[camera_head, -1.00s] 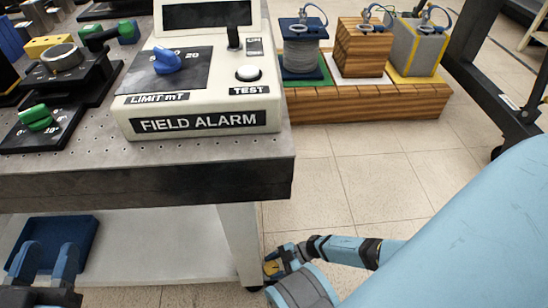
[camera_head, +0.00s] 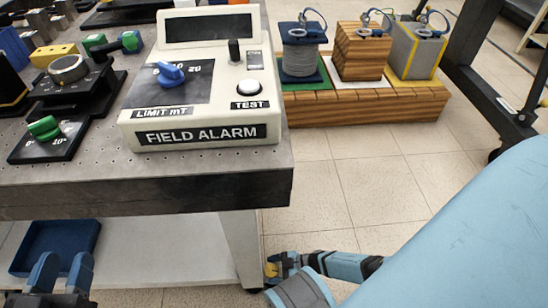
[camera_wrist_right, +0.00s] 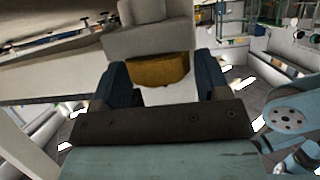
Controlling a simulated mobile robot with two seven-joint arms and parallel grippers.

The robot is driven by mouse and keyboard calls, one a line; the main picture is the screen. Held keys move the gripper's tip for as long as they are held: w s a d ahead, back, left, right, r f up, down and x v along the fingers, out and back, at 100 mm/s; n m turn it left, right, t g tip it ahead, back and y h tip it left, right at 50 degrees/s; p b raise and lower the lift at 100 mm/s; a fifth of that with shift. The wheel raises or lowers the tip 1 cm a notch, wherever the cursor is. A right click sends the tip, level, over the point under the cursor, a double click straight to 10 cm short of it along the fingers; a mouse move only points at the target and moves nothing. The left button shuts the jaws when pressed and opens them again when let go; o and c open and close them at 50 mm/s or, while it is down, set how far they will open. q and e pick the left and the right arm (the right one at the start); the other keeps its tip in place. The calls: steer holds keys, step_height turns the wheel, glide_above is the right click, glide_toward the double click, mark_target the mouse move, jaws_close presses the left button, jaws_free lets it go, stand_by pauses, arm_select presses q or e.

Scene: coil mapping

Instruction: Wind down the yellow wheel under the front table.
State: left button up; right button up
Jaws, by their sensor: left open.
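The yellow wheel (camera_wrist_right: 157,69) sits under a pale grey block beneath the front table (camera_head: 150,190). In the right wrist view it lies between my right gripper's two dark blue fingers (camera_wrist_right: 162,84), close to both. I cannot tell whether they press on it. In the head view only a small yellow patch of the wheel (camera_head: 270,268) shows by the table leg, next to my right gripper (camera_head: 279,266), partly hidden by my own arm. My left gripper (camera_head: 61,273) is open and empty at the lower left, in front of the table.
The table top bears the field alarm box (camera_head: 205,135) and dials. A blue tray (camera_head: 55,248) lies on the lower shelf. A wooden base (camera_head: 365,106) with several coil blocks stands at the back right.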

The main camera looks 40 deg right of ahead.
arm_select(q)
steer(key=shift+r, duration=0.1)
arm_select(e)
steer(key=shift+s+d+r, duration=0.25)
steer(key=shift+d, duration=0.1)
arm_select(q)
steer(key=s+n+p, duration=0.1)
steer(key=p, duration=0.1)
steer(key=s+d+n+g+p, duration=0.1)
steer(key=n+p, duration=0.1)
steer(key=p, duration=0.1)
steer(key=shift+s+d+r, duration=0.1)
steer(key=shift+d+r, duration=0.05)
steer(key=shift+r, duration=0.05)
arm_select(e)
steer(key=v, duration=1.2)
steer(key=shift+s+d, duration=0.3)
